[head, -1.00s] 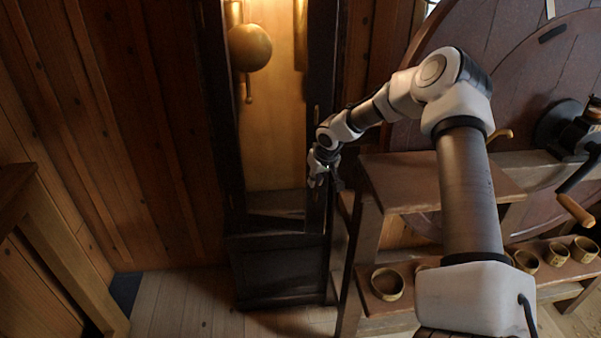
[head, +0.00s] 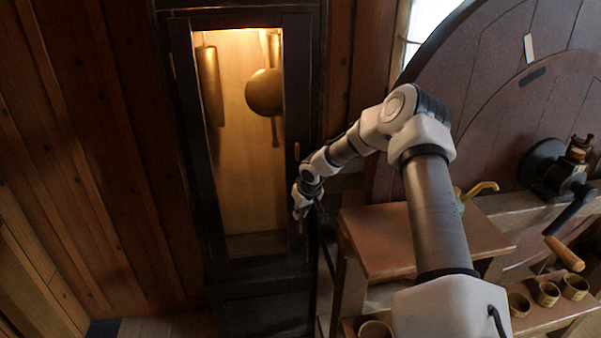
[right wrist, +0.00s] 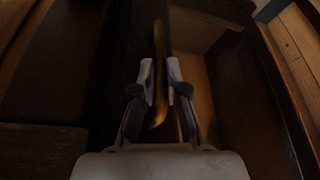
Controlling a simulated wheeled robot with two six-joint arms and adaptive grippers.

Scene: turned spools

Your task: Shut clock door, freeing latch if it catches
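The tall dark clock case (head: 262,312) stands against the wall in the head view, its lit inside showing through the door's opening. The dark clock door (head: 183,90) frames that opening; I cannot tell whether it sits fully flush. A small brass piece (head: 297,151) is on its right side, possibly the latch. My right gripper (head: 299,212) is at the lower right side of the door. In the right wrist view its fingers (right wrist: 160,82) are closed in on both sides of an upright brass handle (right wrist: 159,42). My left gripper is out of view.
A brass pendulum bob (head: 264,92) and a weight (head: 208,85) hang inside the clock. A wooden bench (head: 385,245) with small cups (head: 546,292) stands close to the right. A large wooden wheel (head: 490,110) is behind it.

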